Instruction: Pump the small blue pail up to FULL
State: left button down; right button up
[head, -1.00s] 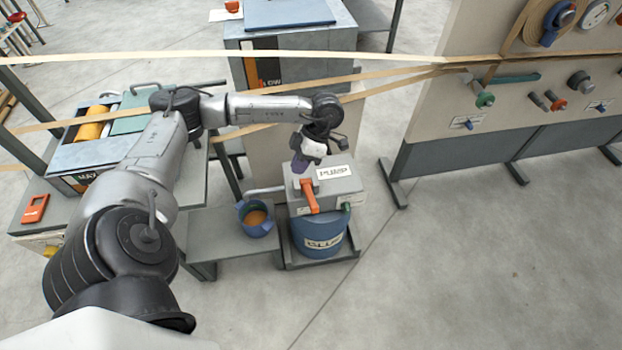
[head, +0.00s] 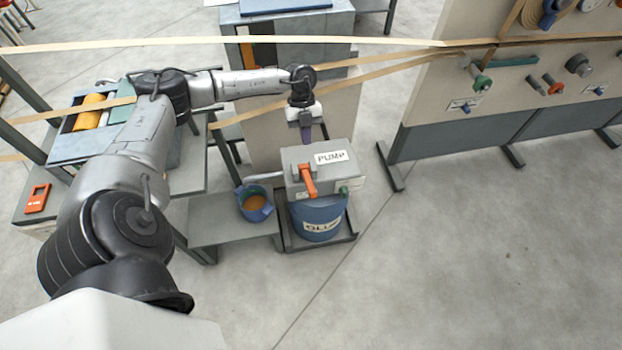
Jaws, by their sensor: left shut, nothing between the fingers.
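The small blue pail (head: 243,194) stands on a low grey shelf, with orange-brown liquid showing inside it. How its level compares with a FULL mark cannot be read. The grey pump box (head: 324,169), labelled PUMP, sits on a larger blue drum (head: 318,222) just right of the pail. An orange lever (head: 307,181) is on the pump's front, and a pale spout reaches from its left side toward the pail. My left gripper (head: 306,136) is shut and empty, pointing down above the pump's back edge, apart from the lever. My right gripper is out of view.
The grey shelf (head: 225,228) carries the pail. Tan strips (head: 400,43) stretch across the scene to a panel with knobs (head: 540,110) on the right. An orange device (head: 37,198) lies on the left bench. Floor at the right front is clear.

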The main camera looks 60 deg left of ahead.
aim_at(312, 187)
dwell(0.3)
pick_arm(q)
jog(key=b+x, duration=0.2)
jog(key=x, duration=1)
jog(key=shift+d+f, duration=0.1)
jog(key=shift+f, duration=0.1)
jog(key=shift+x, duration=0.8)
jog(key=shift+s, duration=0.1)
